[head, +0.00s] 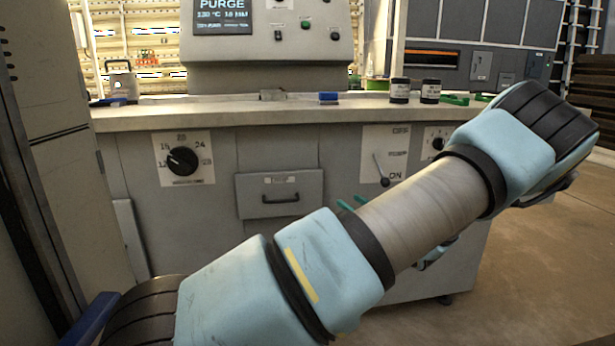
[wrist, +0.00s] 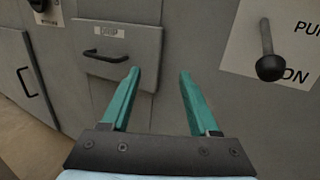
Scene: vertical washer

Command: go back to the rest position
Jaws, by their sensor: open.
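My gripper (wrist: 160,78) shows in the wrist view with its two green fingers apart and nothing between them. Behind the fingers is the grey front of the washer cabinet (head: 225,228). A drawer with a dark handle (wrist: 106,56) is just to the left of the fingers, and a black-knobbed lever (wrist: 270,66) is to the right. I cannot tell whether a finger touches the drawer front.
A rotary dial (head: 183,160) is at the left of the cabinet front, and the lever (head: 381,170) is right of the drawer. Two dark jars (head: 400,91) (head: 430,91) and a blue block (head: 328,98) stand on the counter (head: 230,112). Open floor (head: 540,270) lies to the right.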

